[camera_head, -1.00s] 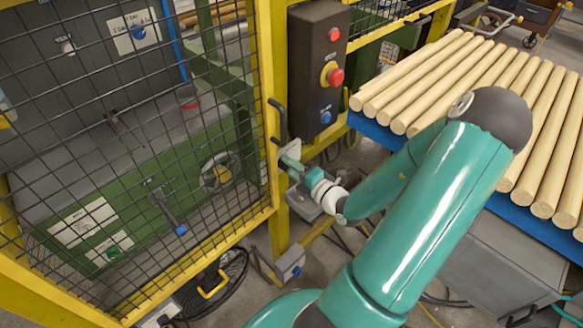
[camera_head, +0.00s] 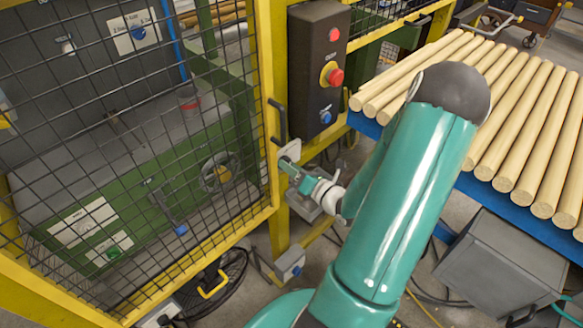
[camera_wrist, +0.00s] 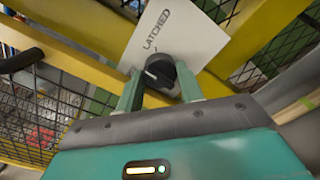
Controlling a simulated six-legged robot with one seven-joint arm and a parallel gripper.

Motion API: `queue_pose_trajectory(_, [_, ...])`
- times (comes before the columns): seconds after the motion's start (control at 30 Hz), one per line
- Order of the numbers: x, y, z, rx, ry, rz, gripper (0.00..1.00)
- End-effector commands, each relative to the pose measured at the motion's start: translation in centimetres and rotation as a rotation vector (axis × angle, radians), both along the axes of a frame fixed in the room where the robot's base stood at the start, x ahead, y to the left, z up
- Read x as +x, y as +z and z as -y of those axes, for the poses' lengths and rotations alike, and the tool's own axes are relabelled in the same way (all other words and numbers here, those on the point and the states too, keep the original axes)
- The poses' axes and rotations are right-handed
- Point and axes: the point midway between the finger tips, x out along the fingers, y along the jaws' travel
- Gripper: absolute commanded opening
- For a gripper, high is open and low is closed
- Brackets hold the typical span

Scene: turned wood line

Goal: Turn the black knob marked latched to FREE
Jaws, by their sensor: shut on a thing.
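The black knob (camera_wrist: 159,74) shows in the wrist view on a white plate (camera_wrist: 165,30) that reads LATCHED. A pale line marks the knob's face. The plate sits on the yellow post of the mesh gate and looks tilted in the wrist view. My gripper (camera_wrist: 158,88) is shut on the knob, with a green finger on each side of it. In the head view my gripper (camera_head: 287,166) reaches the plate (camera_head: 290,150) below the dark control box. The knob itself is hidden there behind the fingers. No FREE label is readable in either view.
A black handle (camera_head: 277,122) stands on the gate's edge just left of the plate. Above is a dark control box (camera_head: 317,60) with red and blue buttons. A blue-edged table with wooden rods (camera_head: 520,130) fills the right. A grey box (camera_head: 290,264) is low on the post.

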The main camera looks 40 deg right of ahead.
Motion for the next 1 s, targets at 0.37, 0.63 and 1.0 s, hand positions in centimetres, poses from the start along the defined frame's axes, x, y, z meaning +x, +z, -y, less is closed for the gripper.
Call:
queue_pose_trajectory(0.37, [0.03, 0.04, -0.01, -0.094, 0.001, 0.003, 0.14])
queue_pose_trajectory(0.63, [0.02, 0.04, -0.01, -0.096, 0.001, 0.003, 0.14])
queue_pose_trajectory(1.0, [0.05, 0.05, -0.10, -0.095, 0.002, 0.005, 0.59])
